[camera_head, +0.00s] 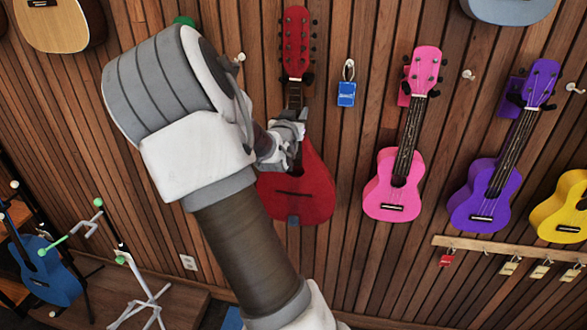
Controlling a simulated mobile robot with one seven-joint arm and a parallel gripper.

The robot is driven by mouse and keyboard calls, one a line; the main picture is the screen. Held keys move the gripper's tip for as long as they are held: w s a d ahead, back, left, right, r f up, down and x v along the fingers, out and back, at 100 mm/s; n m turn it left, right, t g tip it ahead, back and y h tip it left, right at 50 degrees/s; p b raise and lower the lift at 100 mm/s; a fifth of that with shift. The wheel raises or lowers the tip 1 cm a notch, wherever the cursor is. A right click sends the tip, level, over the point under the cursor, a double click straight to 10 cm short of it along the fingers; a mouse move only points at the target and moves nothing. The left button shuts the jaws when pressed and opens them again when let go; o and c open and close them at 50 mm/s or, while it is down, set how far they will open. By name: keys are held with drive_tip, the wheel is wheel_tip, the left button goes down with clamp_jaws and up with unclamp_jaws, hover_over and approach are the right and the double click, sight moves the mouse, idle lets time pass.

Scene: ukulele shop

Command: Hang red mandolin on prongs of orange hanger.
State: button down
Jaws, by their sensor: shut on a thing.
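The red mandolin (312,190) is upright in front of the slatted wood wall, its red headstock (296,40) at the top and its teardrop body below. My gripper (296,122) is shut on the mandolin's neck, just above the body. My arm covers the left edge of the body. I see no orange hanger or prongs; a hanger could be hidden behind the mandolin or my arm. I cannot tell whether the mandolin touches the wall.
A pink ukulele (393,185) and a purple ukulele (483,195) hang to the right, with a yellow one (566,205) beyond. A blue tag (347,94) hangs close right of the mandolin. A white stand (148,300) and a blue ukulele (50,275) are lower left.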

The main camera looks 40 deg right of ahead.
drive_tip(key=shift+v, duration=1.25)
drive_tip(key=shift+s+a+r, duration=0.1)
drive_tip(key=shift+r, duration=0.05)
drive_tip(key=shift+p+v, duration=0.6)
drive_tip(key=shift+v, duration=2.25)
